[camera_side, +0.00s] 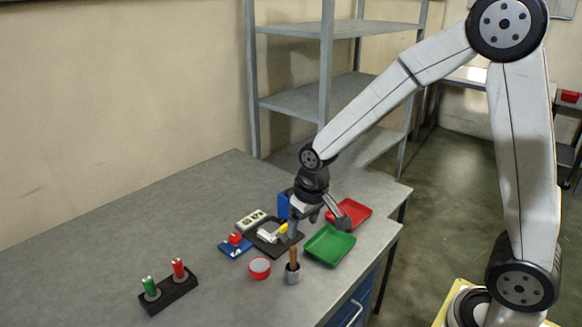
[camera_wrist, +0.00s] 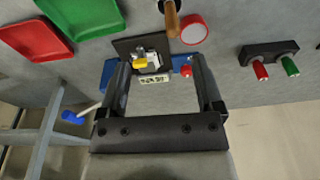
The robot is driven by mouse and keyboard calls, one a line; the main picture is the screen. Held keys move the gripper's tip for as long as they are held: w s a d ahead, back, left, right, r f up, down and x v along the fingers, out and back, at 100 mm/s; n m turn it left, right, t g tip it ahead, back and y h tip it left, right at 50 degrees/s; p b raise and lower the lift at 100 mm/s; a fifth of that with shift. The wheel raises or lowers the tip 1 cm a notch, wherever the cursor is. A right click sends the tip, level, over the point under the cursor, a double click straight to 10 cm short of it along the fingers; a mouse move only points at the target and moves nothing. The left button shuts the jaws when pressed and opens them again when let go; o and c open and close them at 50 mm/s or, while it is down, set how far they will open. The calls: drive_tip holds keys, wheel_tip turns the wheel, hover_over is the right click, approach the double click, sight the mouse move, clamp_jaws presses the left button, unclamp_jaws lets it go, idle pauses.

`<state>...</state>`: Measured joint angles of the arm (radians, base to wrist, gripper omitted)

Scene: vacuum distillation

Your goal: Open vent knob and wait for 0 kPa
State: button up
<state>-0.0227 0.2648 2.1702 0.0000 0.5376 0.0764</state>
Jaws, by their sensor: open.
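A red knob (camera_side: 235,239) stands on a small blue base (camera_side: 233,250); it also shows in the wrist view (camera_wrist: 186,71). Beside it, a white device with a yellow part (camera_side: 283,228) sits on a dark plate (camera_side: 292,244). A pale display block (camera_side: 250,220) lies behind the red knob; its digits are too small to read. I cannot tell for certain which part is the vent knob. My gripper (camera_side: 303,222) is open and empty, above the dark plate's right side. In the wrist view my fingers (camera_wrist: 160,68) frame the device, display and red knob, touching none visibly.
A green tray (camera_side: 330,245) and a red tray (camera_side: 350,213) lie to the right. A brown-handled tool (camera_side: 293,257) stands in a grey cup (camera_side: 293,275), beside a red round container (camera_side: 260,268). A black rack (camera_side: 169,295) holds red and green pieces.

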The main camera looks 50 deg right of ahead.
drive_tip(key=w+a+f+g, duration=0.1)
drive_tip(key=w+a+f, duration=0.1)
drive_tip(key=w, duration=1)
drive_tip(key=m+g, duration=0.1)
drive_tip(key=m, duration=0.1)
hover_over(235, 237)
wheel_tip(235, 237, down, 3)
drive_tip(key=shift+w+f, duration=0.1)
drive_tip(key=shift+f, duration=0.1)
drive_tip(key=shift+f, duration=3.8)
clamp_jaws()
